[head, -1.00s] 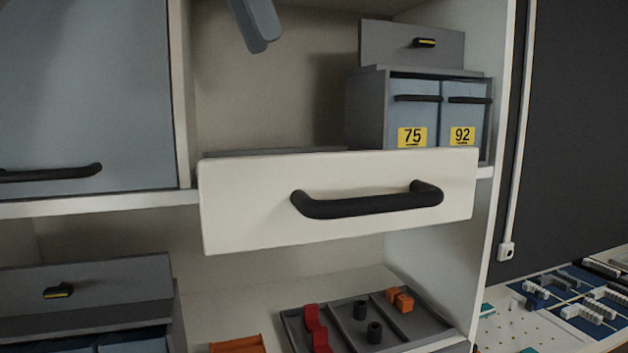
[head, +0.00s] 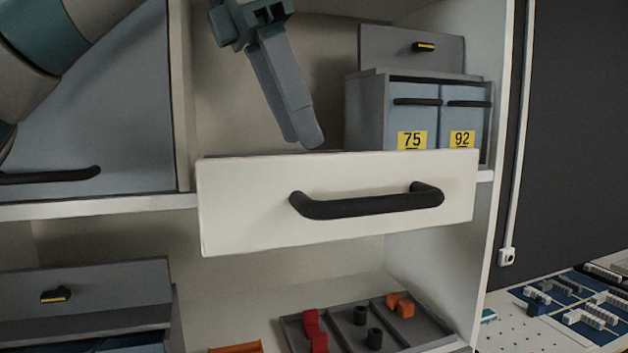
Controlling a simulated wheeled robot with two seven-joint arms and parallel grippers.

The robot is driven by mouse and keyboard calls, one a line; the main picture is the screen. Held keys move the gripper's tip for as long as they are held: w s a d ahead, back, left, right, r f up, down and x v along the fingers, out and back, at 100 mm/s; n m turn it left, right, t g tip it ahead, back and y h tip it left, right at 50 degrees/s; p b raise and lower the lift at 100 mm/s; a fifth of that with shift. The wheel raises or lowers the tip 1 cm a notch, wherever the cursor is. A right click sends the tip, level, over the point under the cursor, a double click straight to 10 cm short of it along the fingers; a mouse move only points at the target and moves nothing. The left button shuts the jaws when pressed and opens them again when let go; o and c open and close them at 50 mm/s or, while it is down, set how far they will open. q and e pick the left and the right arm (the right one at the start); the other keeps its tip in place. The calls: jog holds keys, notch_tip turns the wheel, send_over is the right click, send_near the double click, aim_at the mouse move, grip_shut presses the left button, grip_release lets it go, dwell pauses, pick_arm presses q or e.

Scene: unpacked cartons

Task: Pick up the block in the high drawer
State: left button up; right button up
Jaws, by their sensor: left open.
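The high drawer (head: 240,215) is pulled out. It has a white front with a black bar handle (head: 365,203). I see it from the front, so its inside is hidden and no block shows in it. My left gripper (head: 305,140) points downward just above the drawer's top edge, left of the drawer's middle. Its grey fingers overlap in this view, and nothing shows between them. My right gripper is not in view.
A grey box with two blue fronts labelled 75 and 92 (head: 415,120) stands behind the drawer at right. A compartment tray (head: 440,330) with small red, black and orange parts lies on the shelf below. A blue-grey door (head: 95,110) is at left.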

pick_arm(q)
jog(key=shift+p+x, duration=0.65)
jog(key=shift+x, duration=0.2)
jog(key=x, duration=0.1)
jog(key=p+x, duration=0.1)
jog(key=shift+a+f, duration=0.1)
jog(key=shift+f, duration=0.35)
jog(key=shift+d+f, duration=0.2)
jog(key=shift+f, duration=0.1)
jog(key=c, duration=1.1)
jog(key=shift+r, duration=0.1)
